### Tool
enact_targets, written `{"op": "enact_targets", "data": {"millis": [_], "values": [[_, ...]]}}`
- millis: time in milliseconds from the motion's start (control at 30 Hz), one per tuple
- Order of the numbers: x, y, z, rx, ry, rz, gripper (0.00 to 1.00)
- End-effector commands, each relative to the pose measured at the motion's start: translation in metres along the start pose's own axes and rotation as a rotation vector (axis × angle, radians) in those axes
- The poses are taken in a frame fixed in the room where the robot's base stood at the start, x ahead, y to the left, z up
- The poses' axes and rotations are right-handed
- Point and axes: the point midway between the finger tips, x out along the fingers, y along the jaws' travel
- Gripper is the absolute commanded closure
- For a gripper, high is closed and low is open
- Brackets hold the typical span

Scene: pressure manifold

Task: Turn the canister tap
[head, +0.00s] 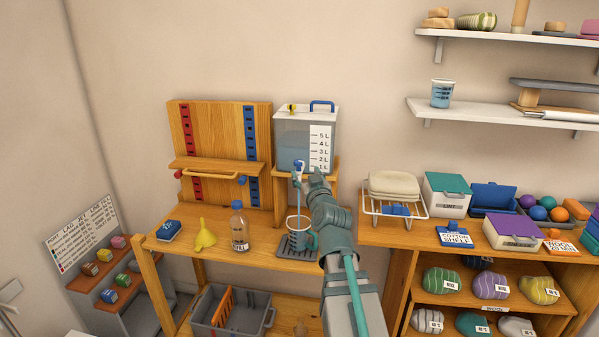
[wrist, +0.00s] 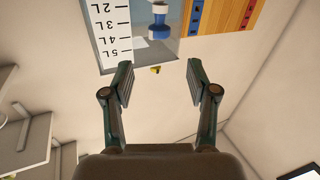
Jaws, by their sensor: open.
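The clear canister (head: 292,132) stands on a wooden stand at the back of the bench, with a litre scale and a blue handle on top. Its blue and white tap (head: 298,166) is low on the front. A teal-handled measuring cup (head: 293,226) sits on a dark drip tray below it. My gripper (head: 308,174) is close to the tap in the head view. In the wrist view, which is upside down, the open, empty jaws (wrist: 160,70) face the canister (wrist: 187,46). The tap (wrist: 160,18) shows beyond the fingertips, between them sideways; contact is not visible.
A wooden pegboard rack (head: 220,125) stands left of the canister. A wire rack with folded cloths (head: 394,186) is to the right. Shelves (head: 500,113) hang above right.

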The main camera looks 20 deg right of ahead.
Motion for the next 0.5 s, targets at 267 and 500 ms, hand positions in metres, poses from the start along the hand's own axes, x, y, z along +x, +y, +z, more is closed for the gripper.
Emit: {"op": "enact_targets", "data": {"millis": [267,500], "values": [[0.006,0.002,0.002,0.086,-0.015,0.01,0.42],[0.033,0.003,0.002,0.084,-0.016,0.009,0.42]]}}
